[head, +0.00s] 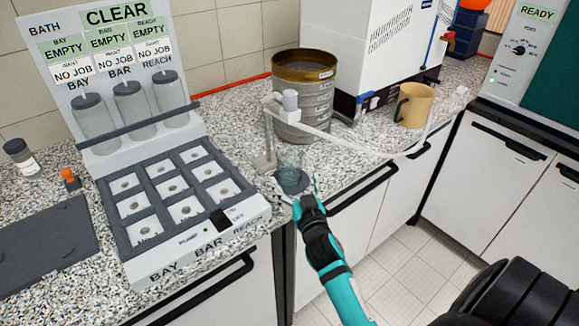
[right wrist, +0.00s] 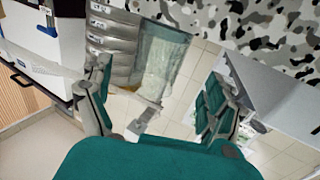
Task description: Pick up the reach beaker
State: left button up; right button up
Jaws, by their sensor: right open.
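A clear beaker (head: 291,160) with a dark base stands at the counter's front edge, just right of the white bath unit. I see no readable name on it, so I cannot tell whether it is the reach beaker. My right gripper (head: 302,193) is open at the near side of this beaker. In the right wrist view the see-through beaker (right wrist: 160,62) shows between the two spread fingers, with a gap on each side. The fingers partly hide its base in the head view. My left gripper is not in view.
The bath unit (head: 240,205) has three lidded clear tubes marked BAY, BAR and REACH. A sieve stack (head: 303,100) stands behind the beaker, with a pale arm-like bar (head: 340,140) close by. A tan mug (head: 414,105) is farther right. Floor is open in front.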

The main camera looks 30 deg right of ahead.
aim_at(293, 175)
jog(key=shift+f+p+x, duration=0.25)
jog(key=shift+x, duration=1.25)
jog(key=shift+f+p+x, duration=0.2)
jog(key=shift+p+x, duration=0.05)
jog(key=shift+x, duration=1.3)
jog(key=shift+s+d, duration=0.1)
jog(key=shift+s, duration=0.05)
jog(key=shift+r, duration=0.1)
jog(key=shift+c, duration=0.5)
jog(key=c, duration=1.1)
jog(key=shift+c, duration=0.8)
jog(key=shift+r, duration=0.1)
